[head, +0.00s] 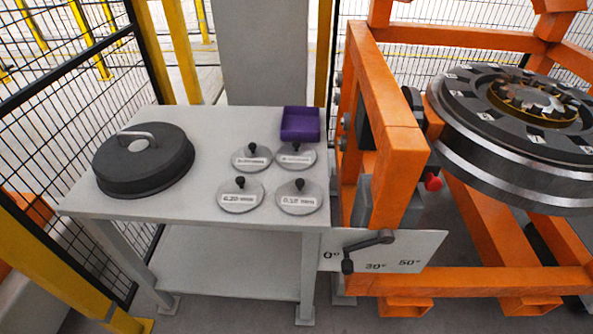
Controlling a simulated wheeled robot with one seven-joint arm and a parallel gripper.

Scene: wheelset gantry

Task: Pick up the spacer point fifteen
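Several round grey spacer discs with dark knobs and white labels lie on the table. The front right spacer (299,207) has a label that seems to read 0.15 mm. The front left spacer (241,204) seems to read 0.20 mm. The back left spacer (252,163) and the back right spacer (295,162) have labels too small to read. All of them lie flat and apart from the table's front edge, knobs upward. My gripper is not in view.
The grey table (150,208) also holds a dark round lid with a handle (144,160) and a purple bin (300,124). An orange gantry (395,140) with a large wheelset (520,125) stands close on the right. A black lever (365,246) and mesh fence (60,130) flank the table.

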